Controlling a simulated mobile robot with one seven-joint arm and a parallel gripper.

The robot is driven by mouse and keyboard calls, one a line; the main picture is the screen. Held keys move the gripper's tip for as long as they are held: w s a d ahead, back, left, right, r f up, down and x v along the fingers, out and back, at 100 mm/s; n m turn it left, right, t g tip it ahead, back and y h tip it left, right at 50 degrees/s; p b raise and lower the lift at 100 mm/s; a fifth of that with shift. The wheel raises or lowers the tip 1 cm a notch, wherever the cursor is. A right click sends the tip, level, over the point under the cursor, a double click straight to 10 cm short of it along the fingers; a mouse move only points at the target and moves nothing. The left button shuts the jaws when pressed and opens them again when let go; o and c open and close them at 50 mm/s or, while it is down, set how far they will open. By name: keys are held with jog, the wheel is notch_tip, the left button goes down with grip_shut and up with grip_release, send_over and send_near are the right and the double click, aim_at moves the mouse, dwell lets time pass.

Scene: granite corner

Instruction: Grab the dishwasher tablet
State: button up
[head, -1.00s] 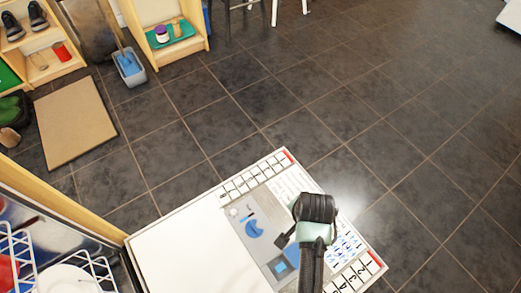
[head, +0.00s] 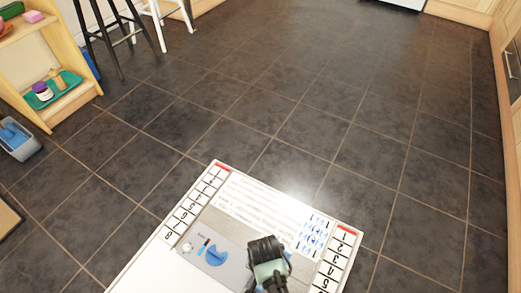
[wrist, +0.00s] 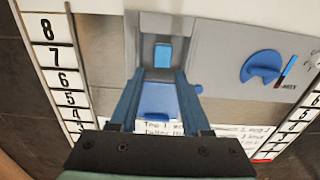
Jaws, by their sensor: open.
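The dishwasher tablet (wrist: 163,53) is a small blue block in the grey recess of the dispenser in the wrist view. My gripper (wrist: 160,74) is open, with its two blue fingers pointing at the recess. The fingertips appear just short of the tablet, one to each side, and nothing is between them. A blue flap (wrist: 158,102) shows between the fingers. In the head view my arm's black and pale end covers the tablet.
The dispenser panel sits on the white open dishwasher door (head: 150,262), beside a blue round dial (head: 216,254). Dark tiled floor (head: 300,130) around the door is clear. A wooden shelf (head: 50,70) and stools (head: 110,25) stand at the back left.

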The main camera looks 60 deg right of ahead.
jog(key=shift+w+a+f+b, duration=0.1)
jog(key=shift+f+b, duration=1.15)
jog(key=shift+f, duration=0.05)
jog(key=shift+w+a+f+b, duration=0.1)
jog(key=shift+f+b, duration=1.1)
jog(key=shift+f, duration=0.1)
grip_shut()
